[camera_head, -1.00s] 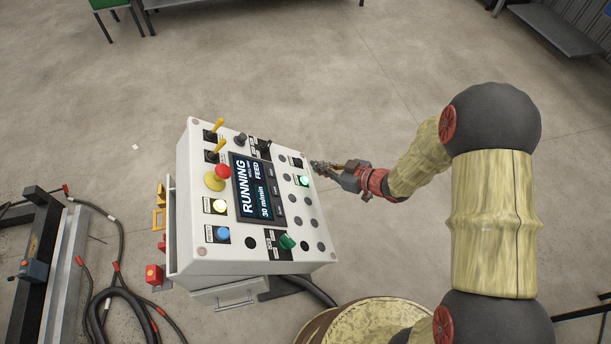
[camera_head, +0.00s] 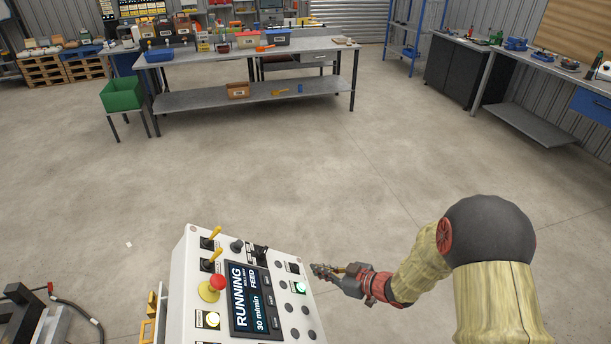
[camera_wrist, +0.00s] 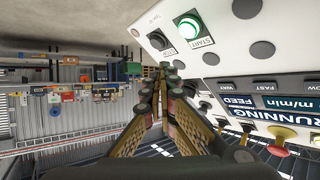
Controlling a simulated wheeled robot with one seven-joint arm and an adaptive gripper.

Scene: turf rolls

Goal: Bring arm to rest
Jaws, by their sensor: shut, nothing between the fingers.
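My gripper (camera_head: 318,269) is shut and empty. In the head view it sits beside the right edge of the white control panel (camera_head: 184,290), close to the lit green start button (camera_head: 300,287). In the wrist view the closed fingers (camera_wrist: 163,72) point along the panel's edge, with the start button (camera_wrist: 188,27) glowing green just above them. I cannot tell whether the fingertips touch the panel. The panel's screen (camera_head: 250,298) reads RUNNING, FEED, 30 m/min. My arm reaches in from the lower right, bent at a dark joint.
A red mushroom button (camera_head: 218,282) and yellow-tipped switches stand up from the panel. A long workbench (camera_head: 210,77) with bins stands at the back, a green bin (camera_head: 121,94) at its left end. The concrete floor (camera_head: 290,160) between is clear.

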